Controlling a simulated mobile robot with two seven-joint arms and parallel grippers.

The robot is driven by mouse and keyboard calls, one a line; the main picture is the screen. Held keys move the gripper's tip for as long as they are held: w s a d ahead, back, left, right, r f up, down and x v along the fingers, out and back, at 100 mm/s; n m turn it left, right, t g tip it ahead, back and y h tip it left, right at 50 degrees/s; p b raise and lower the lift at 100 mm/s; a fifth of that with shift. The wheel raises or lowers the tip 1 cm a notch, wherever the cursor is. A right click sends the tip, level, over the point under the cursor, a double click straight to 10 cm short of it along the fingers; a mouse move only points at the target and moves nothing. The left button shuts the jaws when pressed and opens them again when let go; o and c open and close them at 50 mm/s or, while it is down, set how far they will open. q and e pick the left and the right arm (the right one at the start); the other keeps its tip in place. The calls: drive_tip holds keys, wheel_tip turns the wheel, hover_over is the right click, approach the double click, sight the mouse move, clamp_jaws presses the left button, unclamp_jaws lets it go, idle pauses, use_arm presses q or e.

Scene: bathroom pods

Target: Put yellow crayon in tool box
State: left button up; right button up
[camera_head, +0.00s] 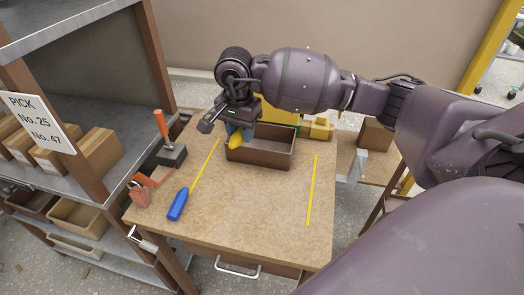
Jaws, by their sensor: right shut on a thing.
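The yellow crayon (236,140) is in my right gripper (236,130), with its yellow end pointing down. The tool box (260,158) is a brown open-topped box at the back middle of the wooden table. The gripper and crayon are at the box's left end, by its rim. I cannot tell whether the crayon's tip is above the inside or just outside the rim. My right arm comes in from the right, over the box. The part of the box's inside that shows looks empty. My left gripper is not in view.
Two yellow lines mark the tabletop (255,205), whose middle is clear. A shelf with cartons (92,150) stands at left.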

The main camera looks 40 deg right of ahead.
drive_tip(key=w+d+r+m+p, duration=0.1)
drive_tip(key=w+d+r+m, duration=0.2)
drive_tip(key=d+m, duration=0.3)
drive_tip(key=w+d+r+m, duration=0.2)
drive_tip(key=w+d+m, duration=0.15)
drive_tip(key=m, duration=0.45)
drive_tip(key=m+b, duration=0.1)
hover_over(262, 145)
drive_tip(key=s+a, duration=0.2)
wheel_tip(262, 145, down, 16)
drive_tip(key=shift+s+r, duration=0.15)
drive_tip(key=shift+r, duration=0.1)
wheel_tip(262, 145, down, 4)
drive_tip(key=shift+r+b, duration=0.1)
drive_tip(key=shift+b, duration=0.3)
drive_tip(key=shift+f, duration=0.25)
drive_tip(key=o, duration=1)
drive_tip(key=shift+f, duration=0.1)
